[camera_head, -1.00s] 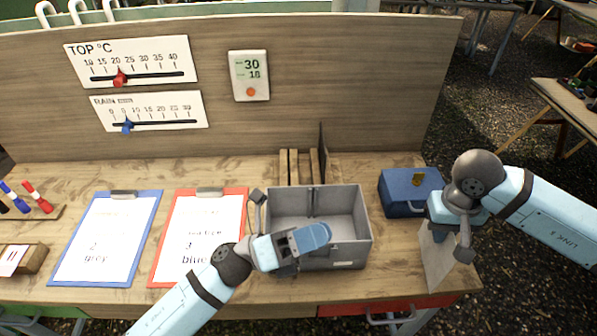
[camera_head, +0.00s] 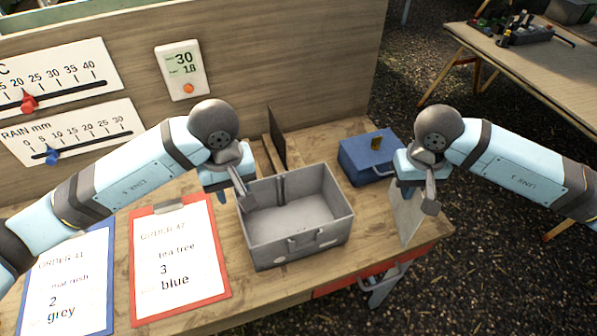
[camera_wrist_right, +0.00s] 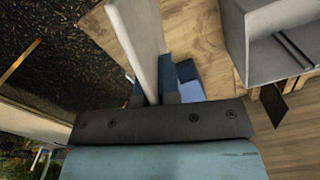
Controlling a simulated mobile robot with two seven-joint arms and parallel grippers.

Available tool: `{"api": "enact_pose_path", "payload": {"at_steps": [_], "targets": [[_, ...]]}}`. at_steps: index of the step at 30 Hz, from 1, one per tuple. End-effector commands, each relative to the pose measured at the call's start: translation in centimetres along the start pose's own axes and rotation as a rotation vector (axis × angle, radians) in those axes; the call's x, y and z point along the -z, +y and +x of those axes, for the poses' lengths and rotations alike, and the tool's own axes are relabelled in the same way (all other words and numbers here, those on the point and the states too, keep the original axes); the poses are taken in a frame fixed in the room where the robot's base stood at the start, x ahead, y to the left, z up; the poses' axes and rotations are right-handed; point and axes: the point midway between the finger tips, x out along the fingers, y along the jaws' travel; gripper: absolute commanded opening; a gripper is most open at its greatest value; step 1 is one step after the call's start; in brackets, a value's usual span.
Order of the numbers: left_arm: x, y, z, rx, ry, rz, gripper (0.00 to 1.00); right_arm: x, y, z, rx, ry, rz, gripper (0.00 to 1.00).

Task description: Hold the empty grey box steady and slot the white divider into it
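The empty grey box (camera_head: 302,244) stands open on the table; its inside, with a vertical slot rail on the back wall, shows in the head view. Part of it shows in the right wrist view (camera_wrist_right: 238,45). My left gripper (camera_head: 243,196) points down at the box's back left corner, with one finger over the left wall; whether it is clamped is hidden. My right gripper (camera_head: 420,197) is shut on the white divider (camera_head: 404,222), a flat panel hanging upright to the right of the box. The divider also shows between the fingers in the right wrist view (camera_wrist_right: 141,42).
A blue case (camera_head: 362,162) with a brass latch stands behind and right of the box. A dark upright panel (camera_head: 277,138) is behind the box. A red clipboard (camera_head: 181,310) and a blue clipboard (camera_head: 66,325) lie left. The backboard (camera_head: 300,60) bounds the table.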

Motion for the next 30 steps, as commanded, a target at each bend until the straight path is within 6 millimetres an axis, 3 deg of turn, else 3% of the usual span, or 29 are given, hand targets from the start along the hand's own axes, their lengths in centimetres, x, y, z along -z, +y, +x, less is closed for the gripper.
{"api": "enact_pose_path", "payload": {"at_steps": [6,11,19,30], "targets": [[0.1,-0.1,-0.1,0.006,0.007,0.002,0.35,0.2,-0.2,-0.1,0.0,0.001,0.011,0.0],[0.1,-0.1,-0.1,0.005,0.006,0.001,0.35,1.8,-1.8,-1.5,0.001,0.004,0.133,0.0],[0.1,-0.1,0.0,0.004,0.005,0.001,0.35,7.0,-7.6,-7.2,0.002,0.006,0.601,0.0],[0.1,-0.1,0.0,0.004,0.005,0.0,0.35,5.7,-17.5,-10.2,0.002,0.007,1.185,0.0]]}}
